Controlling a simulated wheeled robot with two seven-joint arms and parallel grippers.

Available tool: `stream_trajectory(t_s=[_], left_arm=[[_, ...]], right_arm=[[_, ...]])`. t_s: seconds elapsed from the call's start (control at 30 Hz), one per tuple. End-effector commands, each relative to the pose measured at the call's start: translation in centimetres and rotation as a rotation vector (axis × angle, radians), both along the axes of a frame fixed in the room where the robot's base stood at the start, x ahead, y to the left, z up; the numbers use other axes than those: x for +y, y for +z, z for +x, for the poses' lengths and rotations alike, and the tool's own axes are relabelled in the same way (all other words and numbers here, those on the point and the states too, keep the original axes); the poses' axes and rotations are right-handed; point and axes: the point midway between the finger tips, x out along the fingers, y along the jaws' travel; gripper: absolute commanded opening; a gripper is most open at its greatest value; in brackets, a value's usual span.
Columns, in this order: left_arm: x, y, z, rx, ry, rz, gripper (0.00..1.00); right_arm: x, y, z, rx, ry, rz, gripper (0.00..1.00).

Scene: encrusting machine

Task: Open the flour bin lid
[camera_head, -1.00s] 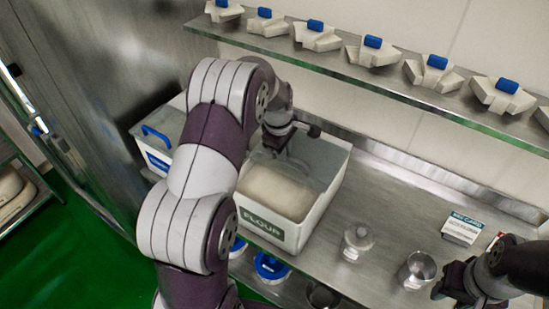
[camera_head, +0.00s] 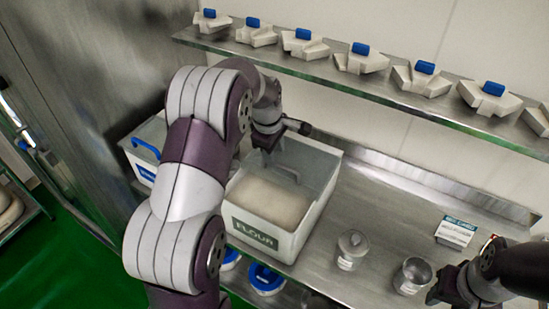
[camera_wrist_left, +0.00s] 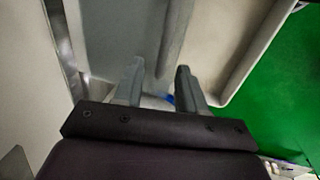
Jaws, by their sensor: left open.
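The flour bin (camera_head: 265,240) is a white box with a green FLOUR label, standing on the steel counter. Pale flour (camera_head: 268,200) shows in its front part. A grey panel, seemingly the lid (camera_head: 312,165), is at the back of the bin, with a curved handle-like ridge; its exact angle is unclear. My left gripper (camera_head: 268,150) is over the bin's back left, partly hidden by its arm. In the left wrist view the left gripper (camera_wrist_left: 160,85) is open, with the grey ridge (camera_wrist_left: 172,40) beyond and between its fingers; contact is unclear. My right gripper (camera_head: 445,290) is at lower right, its jaws unclear.
A bin with a blue handle (camera_head: 146,148) stands left of the flour bin. A shelf (camera_head: 400,98) with several blue-topped white parts hangs above.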

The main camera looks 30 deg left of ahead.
Motion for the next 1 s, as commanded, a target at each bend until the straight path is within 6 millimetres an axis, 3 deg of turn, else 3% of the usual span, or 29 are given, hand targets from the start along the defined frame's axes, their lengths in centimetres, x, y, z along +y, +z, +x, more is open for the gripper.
stream_trajectory(t_s=[0.03, 0.27, 0.33, 1.0], left_arm=[[0.1, 1.0, -0.1, -0.007, 0.0, 0.001, 0.4], [0.2, 6.8, -1.3, -0.004, 0.001, 0.001, 0.4], [0.2, 8.6, -1.5, 0.001, 0.001, 0.001, 0.4], [0.2, 9.2, -1.5, -0.007, -0.055, 0.014, 0.4]], right_arm=[[0.0, -1.0, 0.0, 0.0, 0.0, 0.0, 0.43], [0.0, -2.3, 0.0, 0.0, 0.0, 0.0, 0.43], [0.0, -0.7, 0.0, 0.001, 0.0, 0.0, 0.43], [0.0, -0.5, 0.0, 0.0, 0.0, 0.0, 0.43]])
